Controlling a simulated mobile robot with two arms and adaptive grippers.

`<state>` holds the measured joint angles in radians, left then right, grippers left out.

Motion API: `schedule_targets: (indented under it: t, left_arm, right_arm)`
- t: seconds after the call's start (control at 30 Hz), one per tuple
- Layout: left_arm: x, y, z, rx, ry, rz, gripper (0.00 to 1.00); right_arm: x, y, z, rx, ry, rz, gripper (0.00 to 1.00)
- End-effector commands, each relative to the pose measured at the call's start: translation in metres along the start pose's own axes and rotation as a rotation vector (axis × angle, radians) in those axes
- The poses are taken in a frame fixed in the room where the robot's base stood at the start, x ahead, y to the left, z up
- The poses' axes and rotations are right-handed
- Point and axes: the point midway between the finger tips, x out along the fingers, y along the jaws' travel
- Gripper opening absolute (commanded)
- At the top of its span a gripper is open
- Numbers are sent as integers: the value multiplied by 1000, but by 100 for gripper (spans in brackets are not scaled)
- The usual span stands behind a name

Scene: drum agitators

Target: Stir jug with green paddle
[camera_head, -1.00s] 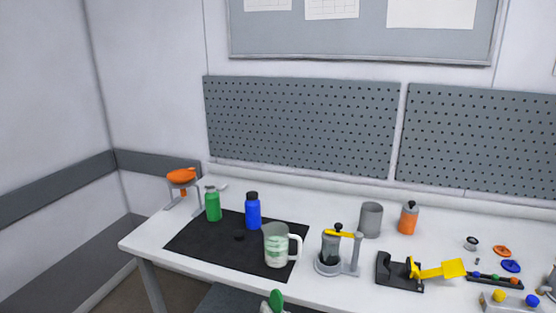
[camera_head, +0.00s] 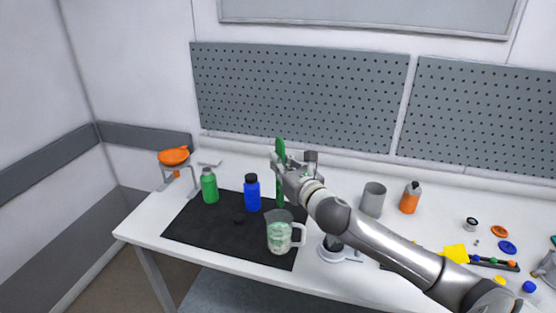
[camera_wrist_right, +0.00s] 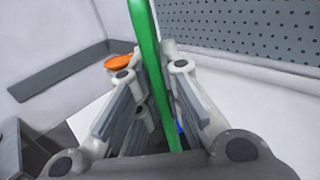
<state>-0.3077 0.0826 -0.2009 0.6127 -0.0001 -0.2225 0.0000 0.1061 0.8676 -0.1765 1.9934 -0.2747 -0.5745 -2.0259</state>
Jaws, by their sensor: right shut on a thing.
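The clear jug (camera_head: 280,236) with a handle on its right stands upright on the black mat (camera_head: 200,228), with pale green contents low inside. My right gripper (camera_head: 281,160) is shut on the green paddle (camera_head: 280,190), which hangs upright above and just behind the jug. The paddle's lower end is close to the jug's rim; I cannot tell whether it is inside. In the right wrist view the green paddle (camera_wrist_right: 152,75) runs between the fingers. My left gripper is not in view.
A green bottle (camera_head: 209,187) and a blue bottle (camera_head: 252,193) stand left of the jug. An orange bowl on a stand (camera_head: 173,157) is at the back left. A grey cup (camera_head: 373,199) and an orange bottle (camera_head: 410,197) stand to the right, beyond my arm.

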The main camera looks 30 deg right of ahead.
Motion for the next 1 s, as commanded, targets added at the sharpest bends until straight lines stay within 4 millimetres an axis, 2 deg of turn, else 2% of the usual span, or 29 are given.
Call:
schedule_targets:
  t: [0.03, 0.4, 1.0]
  left_arm:
    - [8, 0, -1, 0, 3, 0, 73]
    - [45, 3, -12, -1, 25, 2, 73]
    - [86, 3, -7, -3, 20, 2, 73]
  right_arm:
    - [0, 0, -8, 2, 0, 0, 0]
    - [-1, 1, -44, 2, 0, 1, 0]
    - [0, 1, -103, 2, 1, 1, 0]
